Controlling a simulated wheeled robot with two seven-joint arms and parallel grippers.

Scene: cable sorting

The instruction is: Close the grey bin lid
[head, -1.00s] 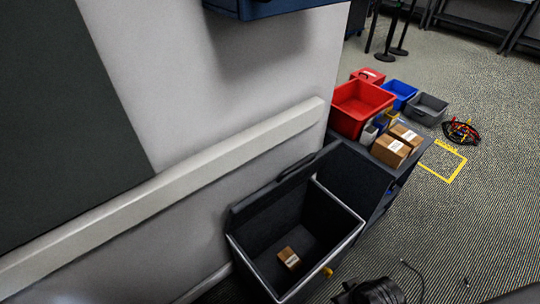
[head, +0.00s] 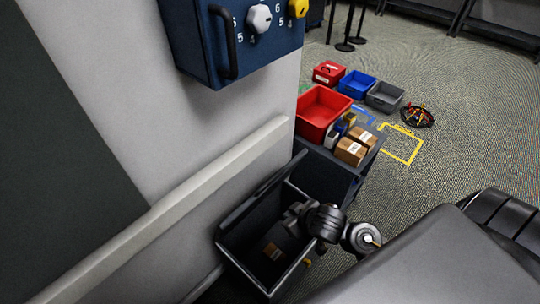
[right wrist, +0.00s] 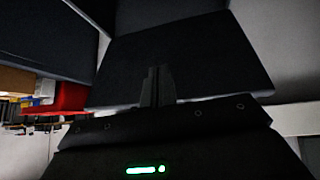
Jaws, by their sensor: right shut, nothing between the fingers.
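The grey bin (head: 241,269) stands on the floor against the wall, with its top open. Its dark lid (head: 262,190) is raised and tilted back on the wall side. A small brown box (head: 272,251) lies inside the bin. My right gripper (head: 290,217) is over the bin's opening in the head view, with its fingers towards the lid. In the right wrist view, the closed, empty fingers (right wrist: 157,84) point at a broad dark panel, which looks like the lid (right wrist: 190,60). I cannot tell whether they touch it. My left gripper is not in view.
A dark cabinet (head: 328,172) beside the bin bears a red bin (head: 320,112) and brown boxes (head: 351,151). A wall rail (head: 200,180) runs above the bin. A blue panel with knobs (head: 205,55) juts from the wall. Open carpet lies at the right.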

